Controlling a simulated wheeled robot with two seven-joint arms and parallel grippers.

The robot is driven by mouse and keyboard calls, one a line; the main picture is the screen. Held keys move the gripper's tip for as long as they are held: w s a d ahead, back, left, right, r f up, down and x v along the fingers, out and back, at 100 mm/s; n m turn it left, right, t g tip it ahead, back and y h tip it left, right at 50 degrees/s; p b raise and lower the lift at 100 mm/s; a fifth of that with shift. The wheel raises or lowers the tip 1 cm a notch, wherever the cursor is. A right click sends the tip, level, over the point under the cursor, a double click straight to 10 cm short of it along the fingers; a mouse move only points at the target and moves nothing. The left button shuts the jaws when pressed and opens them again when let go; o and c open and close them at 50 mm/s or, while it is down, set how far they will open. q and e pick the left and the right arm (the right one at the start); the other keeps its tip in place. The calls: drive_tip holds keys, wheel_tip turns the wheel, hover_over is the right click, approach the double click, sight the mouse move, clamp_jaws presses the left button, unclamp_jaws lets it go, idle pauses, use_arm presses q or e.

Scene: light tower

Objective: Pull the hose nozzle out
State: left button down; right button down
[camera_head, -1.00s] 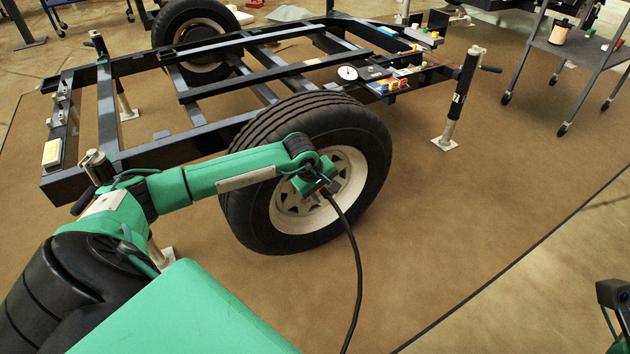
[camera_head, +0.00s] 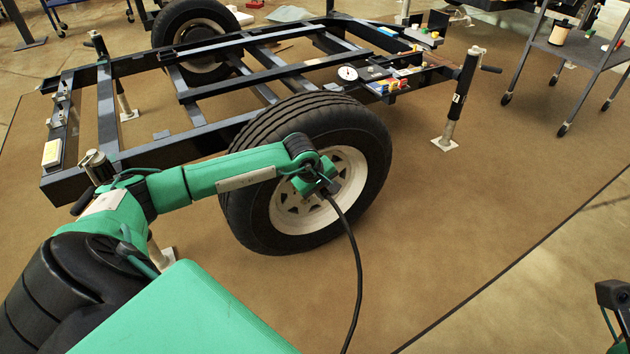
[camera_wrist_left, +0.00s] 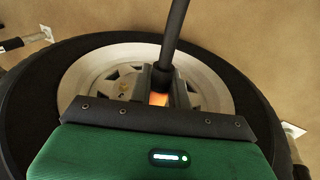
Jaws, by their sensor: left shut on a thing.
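The black hose (camera_head: 357,262) hangs in a curve from my left gripper (camera_head: 328,188) down to the bottom edge of the head view. The left gripper is in front of the white rim (camera_head: 349,170) of the near wheel. In the left wrist view, the gripper (camera_wrist_left: 160,82) is shut around the hose nozzle (camera_wrist_left: 162,72), the dark collar at the hose's end. An orange patch shows just below the collar. The nozzle's tip is hidden, so I cannot tell whether it touches the wheel. A dark part of my right arm shows at the lower right; its fingers cannot be made out.
The near tyre (camera_head: 250,200) and the black trailer frame (camera_head: 155,152) stand close behind my left arm. A jack stand (camera_head: 460,100) is to the right, with a wheeled cart (camera_head: 575,52) beyond. Brown floor at the right of the wheel is clear.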

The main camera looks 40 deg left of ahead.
use_arm(q)
drive_tip(key=shift+d, duration=0.2)
drive_tip(key=shift+s+d+p, duration=0.15)
drive_tip(key=shift+s+d, duration=0.2)
drive_tip(key=shift+d, duration=0.4)
drive_tip(key=shift+s+d+p, duration=0.15)
drive_tip(key=shift+s+d, duration=0.15)
drive_tip(key=shift+d, duration=0.45)
drive_tip(key=shift+s+d+p, duration=0.15)
drive_tip(key=shift+s+d, duration=0.2)
drive_tip(key=shift+d, duration=0.4)
